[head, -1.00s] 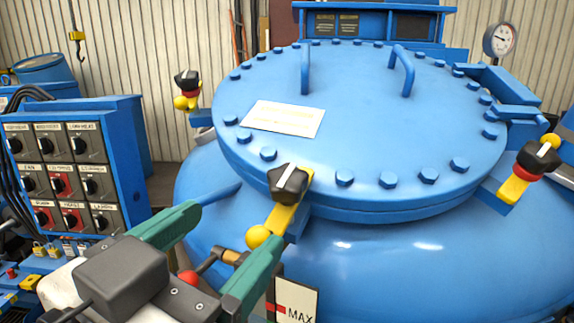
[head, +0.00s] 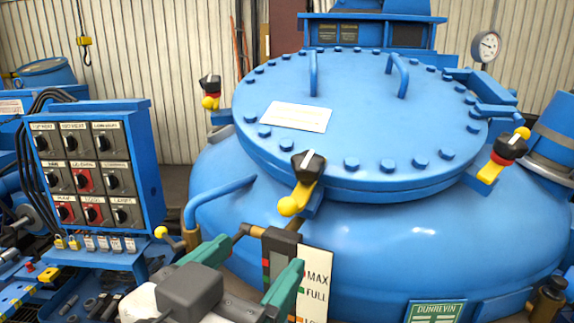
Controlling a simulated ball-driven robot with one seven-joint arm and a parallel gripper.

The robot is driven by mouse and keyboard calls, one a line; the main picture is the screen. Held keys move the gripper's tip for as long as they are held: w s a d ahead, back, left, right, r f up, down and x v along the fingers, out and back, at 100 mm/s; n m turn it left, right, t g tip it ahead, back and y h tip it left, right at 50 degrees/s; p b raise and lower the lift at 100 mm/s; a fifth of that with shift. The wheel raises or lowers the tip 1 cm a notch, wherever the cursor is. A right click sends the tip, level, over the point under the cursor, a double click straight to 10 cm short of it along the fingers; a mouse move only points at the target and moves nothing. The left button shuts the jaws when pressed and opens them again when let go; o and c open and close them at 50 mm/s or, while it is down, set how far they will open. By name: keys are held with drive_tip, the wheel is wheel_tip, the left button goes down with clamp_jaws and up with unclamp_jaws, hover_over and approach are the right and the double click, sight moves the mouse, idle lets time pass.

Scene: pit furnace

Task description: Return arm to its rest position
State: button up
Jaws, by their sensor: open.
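My gripper (head: 247,268) shows low in the head view, with two green fingers spread apart and nothing held between them. It is below and in front of the blue pit furnace (head: 400,240). Past the fingers is the level gauge plate (head: 317,285) with the words MAX and FULL, partly covered by the right finger. The front lid clamp (head: 304,178), with a black knob and yellow handle, stands above the gripper and apart from it.
A bent blue pipe (head: 215,198) rises close beyond the left finger. The bolted lid (head: 370,110) carries two handles. Another clamp (head: 500,156) is at the right.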

drive_tip(key=w+d+f+n+g, duration=0.25)
drive_tip(key=w+d+f, duration=0.25)
drive_tip(key=d+f, duration=0.55)
drive_tip(key=s+d+f+n+g+y+p, duration=0.1)
drive_tip(key=s+d+f+g, duration=0.15)
drive_tip(key=d+f, duration=0.6)
drive_tip(key=s+d+f+n+g+y+p, duration=0.15)
drive_tip(key=d+f+g, duration=0.3)
drive_tip(key=f, duration=0.65)
drive_tip(key=s+d+f+g+y, duration=0.2)
drive_tip(key=s+d+f, duration=0.2)
drive_tip(key=s+f, duration=0.3)
drive_tip(key=s+d+f+g+y, duration=0.2)
drive_tip(key=s+f, duration=0.5)
drive_tip(key=s, duration=0.7)
drive_tip(key=shift+s+d+g, duration=0.2)
drive_tip(key=shift+d+g, duration=0.35)
drive_tip(key=shift+d, duration=0.35)
